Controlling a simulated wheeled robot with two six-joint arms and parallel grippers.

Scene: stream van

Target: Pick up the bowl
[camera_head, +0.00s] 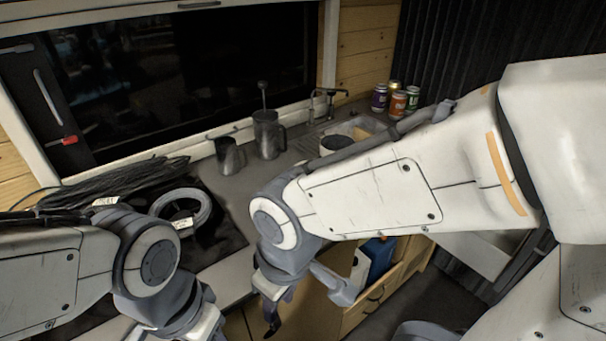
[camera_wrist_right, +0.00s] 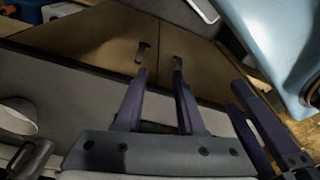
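A round, pale-rimmed vessel (camera_head: 337,144) with a dark inside stands on the counter by the sink, partly behind my right arm; it may be the bowl, but I cannot tell. My right gripper (camera_head: 272,312) hangs in front of the counter, below and left of it, in front of wooden cabinet fronts. In the right wrist view its two fingers (camera_wrist_right: 158,70) stand apart with nothing between them. A white round thing (camera_wrist_right: 16,116) is cut off at that view's left edge. My left gripper (camera_head: 203,326) is partly cut off at the bottom; its fingers do not show clearly.
A jug (camera_head: 267,135) and a metal mug (camera_head: 229,156) stand on the counter. Cans (camera_head: 398,104) stand behind the sink. A cable coil (camera_head: 181,207) lies at left. An open drawer (camera_head: 372,305) holds a blue item (camera_head: 379,257). A light-blue surface (camera_wrist_right: 285,40) fills the wrist view's right corner.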

